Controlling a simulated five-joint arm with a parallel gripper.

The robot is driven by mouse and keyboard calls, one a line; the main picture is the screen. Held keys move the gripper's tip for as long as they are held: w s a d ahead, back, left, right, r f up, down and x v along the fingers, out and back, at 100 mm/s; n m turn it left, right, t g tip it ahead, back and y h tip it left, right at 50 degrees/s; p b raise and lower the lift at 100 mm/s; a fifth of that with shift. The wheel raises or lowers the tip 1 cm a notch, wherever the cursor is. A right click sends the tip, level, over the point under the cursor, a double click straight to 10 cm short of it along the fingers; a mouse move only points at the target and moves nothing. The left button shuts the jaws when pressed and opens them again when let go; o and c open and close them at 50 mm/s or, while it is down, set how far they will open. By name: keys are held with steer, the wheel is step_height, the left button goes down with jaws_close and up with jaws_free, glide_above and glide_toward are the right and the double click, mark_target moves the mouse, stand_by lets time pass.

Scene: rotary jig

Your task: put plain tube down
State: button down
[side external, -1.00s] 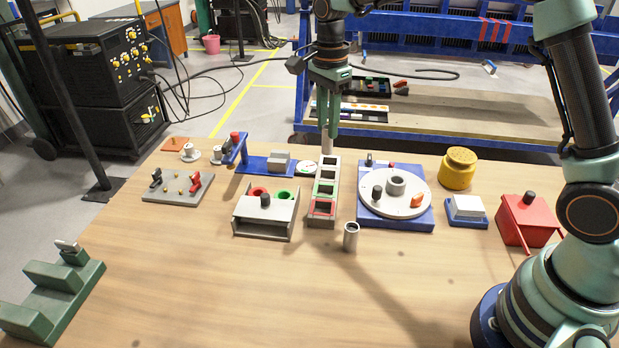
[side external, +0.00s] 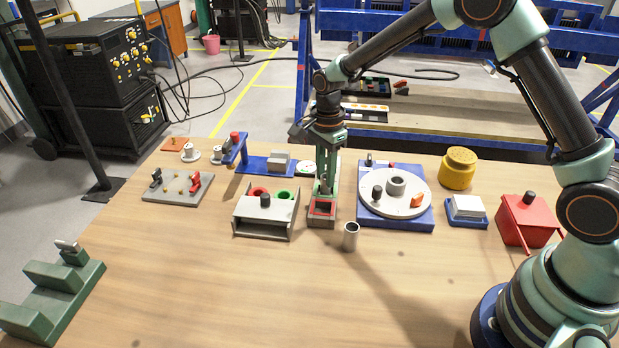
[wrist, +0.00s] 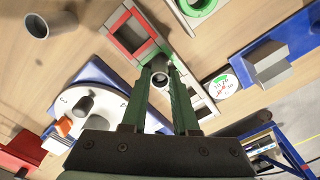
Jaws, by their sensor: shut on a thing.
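My gripper (side external: 325,192) is shut on a grey plain tube (wrist: 160,76), whose round open end shows between the fingers in the wrist view. The gripper points down over the narrow grey rack (side external: 322,223) of square compartments. The tube is over or at the green-edged compartment (wrist: 148,52), behind the red-edged one (side external: 322,208). The fingers hide most of the tube in the side view, and I cannot tell whether its lower end is inside the compartment. Another grey tube (side external: 350,237) stands upright on the table in front of the rack; it also shows in the wrist view (wrist: 37,26).
A grey box with red and green holes (side external: 266,215) stands close left of the rack. A blue-based white turntable (side external: 395,205) is close on the right. A blue stand (side external: 262,165) and a round dial (wrist: 222,86) are behind. The front table is mostly clear.

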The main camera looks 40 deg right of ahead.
steer(key=shift+f, duration=0.15)
steer(key=c, duration=0.7)
jaws_free()
